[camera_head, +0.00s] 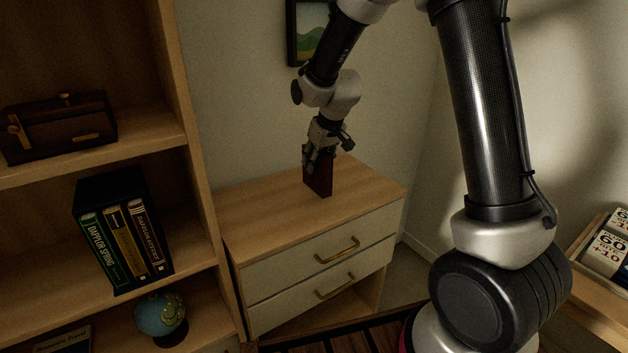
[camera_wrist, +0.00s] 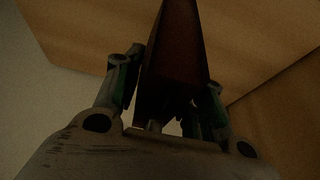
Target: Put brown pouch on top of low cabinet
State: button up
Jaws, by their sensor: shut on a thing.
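The brown pouch (camera_head: 319,178) is upright, at the top of the low cabinet (camera_head: 265,216), near the middle of its wooden top. Its lower edge appears to meet the surface, though I cannot tell for sure whether it rests there. My gripper (camera_head: 318,160) points down from above and is shut on the pouch. In the wrist view the pouch (camera_wrist: 176,60) stands between the two fingers of my gripper (camera_wrist: 172,100), with the pale wooden top (camera_wrist: 85,30) beyond. The cabinet has two drawers with brass handles, both closed.
A framed picture (camera_head: 305,35) hangs behind. The cabinet top around the pouch is clear.

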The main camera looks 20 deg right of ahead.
aim_at(317, 176)
jog(key=shift+f, duration=2.6)
jog(key=shift+f, duration=0.15)
jog(key=o, duration=1.1)
jog(key=shift+o, duration=0.2)
